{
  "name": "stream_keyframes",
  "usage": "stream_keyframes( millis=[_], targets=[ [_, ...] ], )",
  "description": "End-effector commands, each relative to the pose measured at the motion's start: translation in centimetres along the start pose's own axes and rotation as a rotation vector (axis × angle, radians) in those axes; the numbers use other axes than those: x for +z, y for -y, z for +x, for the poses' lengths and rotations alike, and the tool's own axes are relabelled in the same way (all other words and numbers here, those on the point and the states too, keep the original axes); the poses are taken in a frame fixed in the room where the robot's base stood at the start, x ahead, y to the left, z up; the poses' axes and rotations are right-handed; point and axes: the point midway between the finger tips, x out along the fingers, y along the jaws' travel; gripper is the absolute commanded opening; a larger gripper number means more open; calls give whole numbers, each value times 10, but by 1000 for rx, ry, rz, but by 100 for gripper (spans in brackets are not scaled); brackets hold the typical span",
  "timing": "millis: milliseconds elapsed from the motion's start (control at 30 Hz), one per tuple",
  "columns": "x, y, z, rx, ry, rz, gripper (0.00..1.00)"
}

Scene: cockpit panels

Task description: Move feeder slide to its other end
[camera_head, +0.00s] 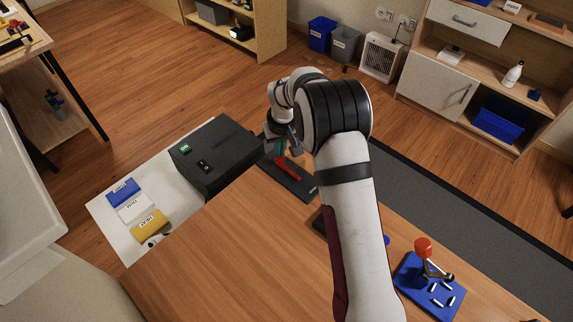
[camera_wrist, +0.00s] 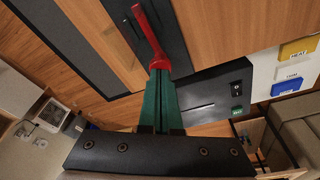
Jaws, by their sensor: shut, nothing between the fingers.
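A red handle (camera_head: 285,168) stands on a long dark base plate (camera_head: 298,187) at the table's far edge. It appears to be the feeder slide, though no label on it can be read. In the wrist view the red handle (camera_wrist: 149,36) reaches from the plate (camera_wrist: 172,28) towards my fingertips. My gripper (camera_head: 279,147) has green fingers and is shut and empty, just above the handle. In the wrist view my gripper (camera_wrist: 160,72) tips overlap the handle's near end. I cannot tell whether they touch. My arm hides part of the table.
A black box (camera_head: 215,155) with a green button and a switch stands left of the plate. Blue, white and yellow labelled blocks (camera_head: 133,208) lie further left. A blue board (camera_head: 428,285) with a red knob is at the right. The front left tabletop (camera_head: 215,265) is clear.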

Motion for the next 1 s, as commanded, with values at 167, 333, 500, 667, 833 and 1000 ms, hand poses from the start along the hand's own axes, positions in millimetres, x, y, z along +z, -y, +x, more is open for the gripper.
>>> stream_keyframes(
  millis=[167, 333, 500, 667, 833, 1000],
  targets=[
    [-4, 2, 2, 1, 2, 0, 0],
    [-8, 4, 3, 1, 2, -1, 0],
    [-11, 7, 4, 1, 2, -1, 0],
    [-15, 9, 4, 1, 2, -1, 0],
    [-19, 12, 5, 0, 3, -1, 0],
    [-24, 14, 6, 0, 3, -1, 0]
  ],
)
